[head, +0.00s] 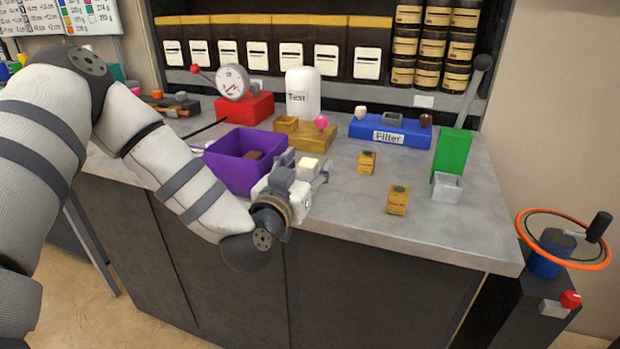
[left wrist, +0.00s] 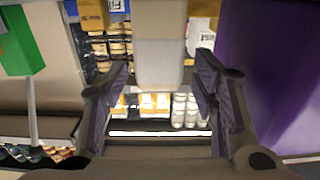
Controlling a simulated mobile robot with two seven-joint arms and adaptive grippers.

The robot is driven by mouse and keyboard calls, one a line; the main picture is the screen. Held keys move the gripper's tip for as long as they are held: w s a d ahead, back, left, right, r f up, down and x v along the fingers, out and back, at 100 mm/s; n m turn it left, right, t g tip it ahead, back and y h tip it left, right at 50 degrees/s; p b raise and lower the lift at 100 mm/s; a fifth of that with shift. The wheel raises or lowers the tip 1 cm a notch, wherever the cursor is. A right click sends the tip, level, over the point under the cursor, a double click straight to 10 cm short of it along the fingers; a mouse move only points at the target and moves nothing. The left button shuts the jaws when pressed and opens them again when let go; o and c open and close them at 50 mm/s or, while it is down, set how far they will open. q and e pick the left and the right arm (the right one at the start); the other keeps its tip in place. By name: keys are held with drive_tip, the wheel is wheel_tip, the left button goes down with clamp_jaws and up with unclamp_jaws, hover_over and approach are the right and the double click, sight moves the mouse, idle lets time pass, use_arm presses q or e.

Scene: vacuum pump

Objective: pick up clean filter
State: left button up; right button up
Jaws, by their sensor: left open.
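My left gripper (head: 304,178) is at the front of the counter, just right of the purple bin. Its jaws are open. A pale block (head: 308,168), which looks like the clean filter, shows at its fingertips. In the left wrist view the pale block (left wrist: 160,55) lies between the two spread fingers (left wrist: 158,85), with gaps on both sides. I cannot tell what the block rests on. The blue Filter stand (head: 388,135) stands further back, with a white piece, a grey box and a brown piece on top. My right gripper is not in view.
The purple bin (head: 228,160) holds a brown piece (head: 253,155) and stands close to my gripper. Two small yellow blocks (head: 367,162) (head: 398,200) are on the counter to the right. A green lever post (head: 452,155) stands beyond. The counter's front right (head: 440,235) is clear.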

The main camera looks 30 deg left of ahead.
use_arm(q)
drive_tip(key=shift+w+a, duration=0.15)
drive_tip(key=shift+w, duration=0.4)
clamp_jaws()
drive_tip(key=shift+r, duration=0.15)
